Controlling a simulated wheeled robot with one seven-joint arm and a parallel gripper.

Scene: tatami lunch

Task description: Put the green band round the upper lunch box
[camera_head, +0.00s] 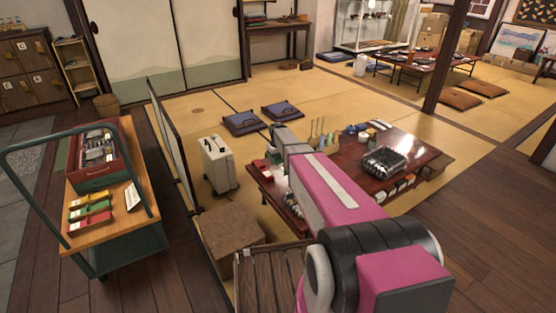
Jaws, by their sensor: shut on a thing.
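My pink arm reaches from the bottom right over the near left end of the low dark red table (430,153). At its grey end, my gripper (273,143) shows only as a small dark part. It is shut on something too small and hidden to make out. Small red, yellow and green pieces lie in a row on the wooden top of the green cart (146,218) at the left. I cannot tell whether one of them is the green band. The lunch boxes cannot be clearly told apart; my arm hides part of the table.
A dark tray with glossy contents (384,162) stands on the table. A low screen (171,141), a white case (219,164) and a brown box (229,229) stand between cart and table. Blue cushions (282,111) lie behind. Open tatami (330,101) lies beyond the table.

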